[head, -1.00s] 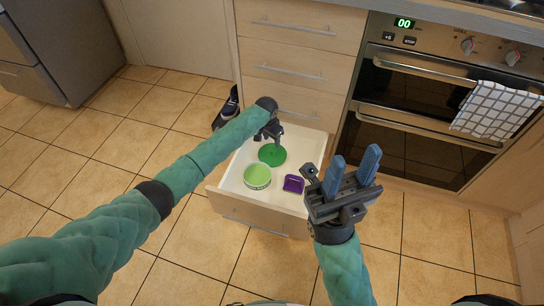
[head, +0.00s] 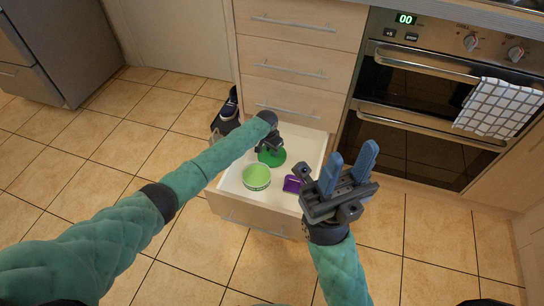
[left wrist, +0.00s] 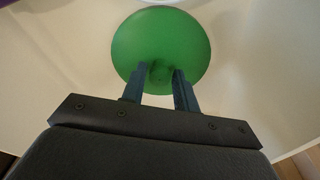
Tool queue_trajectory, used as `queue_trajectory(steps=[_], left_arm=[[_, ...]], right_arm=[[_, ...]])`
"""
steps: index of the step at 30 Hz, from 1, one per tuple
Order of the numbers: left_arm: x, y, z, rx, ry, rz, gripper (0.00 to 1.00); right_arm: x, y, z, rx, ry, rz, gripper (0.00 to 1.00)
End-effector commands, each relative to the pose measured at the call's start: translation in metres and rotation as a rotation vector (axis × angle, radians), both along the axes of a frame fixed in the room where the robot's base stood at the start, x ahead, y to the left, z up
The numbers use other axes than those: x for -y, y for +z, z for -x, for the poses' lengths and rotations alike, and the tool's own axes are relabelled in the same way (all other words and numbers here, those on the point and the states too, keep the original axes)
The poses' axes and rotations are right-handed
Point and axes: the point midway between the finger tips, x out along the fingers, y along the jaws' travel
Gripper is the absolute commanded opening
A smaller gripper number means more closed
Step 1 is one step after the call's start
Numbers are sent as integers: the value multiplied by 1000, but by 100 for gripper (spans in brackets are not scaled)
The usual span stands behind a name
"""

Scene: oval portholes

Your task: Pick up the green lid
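The green lid (head: 273,159) is a round dark green disc lying in the open drawer; in the left wrist view (left wrist: 160,36) it lies ahead of the fingers, with a small knob at its near middle. My left gripper (head: 267,148) is right over the lid. In the left wrist view its two fingers (left wrist: 161,76) are apart, one on each side of the knob; I see no clear grip on it. My right gripper (head: 347,173) is open and empty, raised in front of the drawer's right side.
A light green round bowl (head: 256,177) and a purple container (head: 293,184) lie in the open drawer (head: 236,201), nearer its front. An oven (head: 420,118) with a checked towel (head: 498,108) is at right.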

Motion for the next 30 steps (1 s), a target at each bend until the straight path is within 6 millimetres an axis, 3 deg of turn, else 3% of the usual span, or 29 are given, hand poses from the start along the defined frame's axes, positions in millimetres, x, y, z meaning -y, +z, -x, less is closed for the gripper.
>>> queue_trajectory(steps=[1,4,14,20,28,30], left_arm=[[0,0,0,0,0,0,20],[0,0,0,0,0,0,0],[0,3,0,0,0,0,0],[0,27,0,2,-1,1,0],[0,78,0,1,0,2,0],[-7,71,17,-3,0,0,0]], right_arm=[[0,0,0,0,0,0,37],[0,0,0,1,-1,0,37],[0,1,-1,1,-2,0,37],[1,8,0,6,-13,5,37],[6,16,1,3,-51,24,37],[7,15,1,-11,-58,31,37]])
